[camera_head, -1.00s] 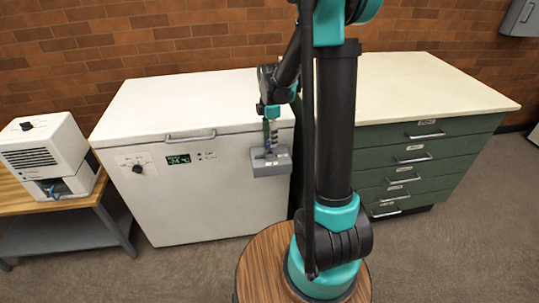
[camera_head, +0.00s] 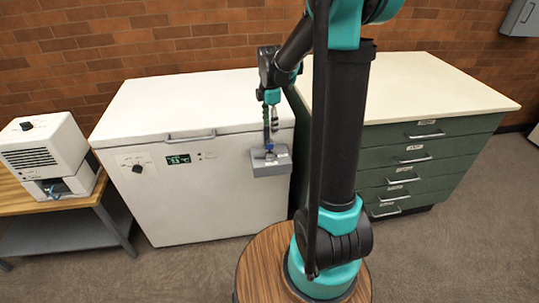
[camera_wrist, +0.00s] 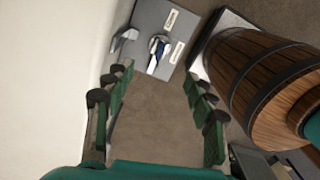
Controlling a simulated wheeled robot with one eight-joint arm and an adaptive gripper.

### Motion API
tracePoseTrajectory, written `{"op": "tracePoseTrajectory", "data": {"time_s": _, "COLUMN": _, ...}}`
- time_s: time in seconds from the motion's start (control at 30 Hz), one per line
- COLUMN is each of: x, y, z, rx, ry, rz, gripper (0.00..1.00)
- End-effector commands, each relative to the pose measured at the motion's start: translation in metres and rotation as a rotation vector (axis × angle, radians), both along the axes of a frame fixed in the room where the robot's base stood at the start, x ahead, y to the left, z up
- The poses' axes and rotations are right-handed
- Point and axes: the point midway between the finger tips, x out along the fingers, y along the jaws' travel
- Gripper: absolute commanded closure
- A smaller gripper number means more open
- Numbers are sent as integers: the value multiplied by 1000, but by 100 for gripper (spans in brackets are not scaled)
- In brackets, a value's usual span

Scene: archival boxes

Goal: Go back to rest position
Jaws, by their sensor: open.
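My gripper (camera_head: 270,136) hangs pointing down at the front right of the white chest freezer (camera_head: 215,100), above a small grey box (camera_head: 272,163). In the wrist view its two green-padded fingers (camera_wrist: 158,88) stand wide apart with only carpet between them, so it is open and empty. The grey box (camera_wrist: 145,22) shows beyond the fingertips in the wrist view, with two white labels and a round opening holding a small blue and white item. The fingers look apart from the box.
A green drawer cabinet (camera_head: 415,165) with a cream top stands at the right. A wooden table (camera_head: 50,196) with a white device (camera_head: 45,155) is at the left. A wooden barrel (camera_wrist: 255,75) under my arm is close to the gripper's right side in the wrist view. Carpet lies in front.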

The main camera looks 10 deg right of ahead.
Motion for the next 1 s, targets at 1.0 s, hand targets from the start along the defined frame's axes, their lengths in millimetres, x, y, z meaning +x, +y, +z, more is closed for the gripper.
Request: {"op": "tracePoseTrajectory", "data": {"time_s": 1.0, "x": -158, "y": -33, "z": -28, "rx": 164, "ry": -219, "rz": -1212, "gripper": 45}}
